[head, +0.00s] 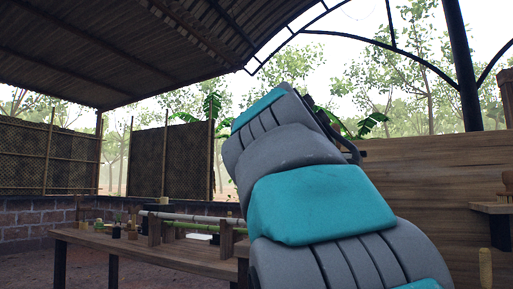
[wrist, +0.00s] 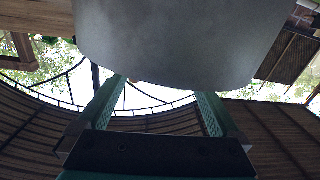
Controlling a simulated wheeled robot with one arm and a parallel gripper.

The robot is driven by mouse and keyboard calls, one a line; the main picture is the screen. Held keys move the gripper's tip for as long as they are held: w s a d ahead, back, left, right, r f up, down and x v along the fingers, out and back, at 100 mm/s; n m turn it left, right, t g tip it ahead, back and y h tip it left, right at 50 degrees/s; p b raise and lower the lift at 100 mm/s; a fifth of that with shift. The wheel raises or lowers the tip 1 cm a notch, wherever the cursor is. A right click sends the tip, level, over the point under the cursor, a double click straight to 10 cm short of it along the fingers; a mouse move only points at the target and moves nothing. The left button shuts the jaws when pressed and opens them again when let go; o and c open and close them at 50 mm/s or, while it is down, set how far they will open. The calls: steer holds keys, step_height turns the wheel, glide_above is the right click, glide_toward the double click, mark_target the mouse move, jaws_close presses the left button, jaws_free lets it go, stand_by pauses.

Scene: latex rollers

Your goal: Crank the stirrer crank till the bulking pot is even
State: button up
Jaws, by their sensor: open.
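My gripper (wrist: 160,92) shows in the wrist view, its two green fingers apart with open roof and sky between them. A large smooth grey rounded surface (wrist: 180,40) fills the top of that view and overlaps the fingertips. I cannot tell whether it is a pot or part of my own arm. In the head view my grey and teal arm fills the middle, and the gripper is out of sight. I cannot make out the stirrer crank or the bulking pot in either view.
A wooden bench (head: 190,257) at left carries bamboo poles (head: 190,219) and several small items. A wooden panel wall (head: 430,180) stands behind my arm at right. A shelf (head: 492,208) and an upright wooden post (head: 485,268) are at far right.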

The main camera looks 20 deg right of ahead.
steer(key=x, duration=0.5)
steer(key=shift+w+p, duration=0.1)
steer(key=shift+p, duration=0.3)
steer(key=shift+c, duration=0.4)
jaws_close()
stand_by(0.4)
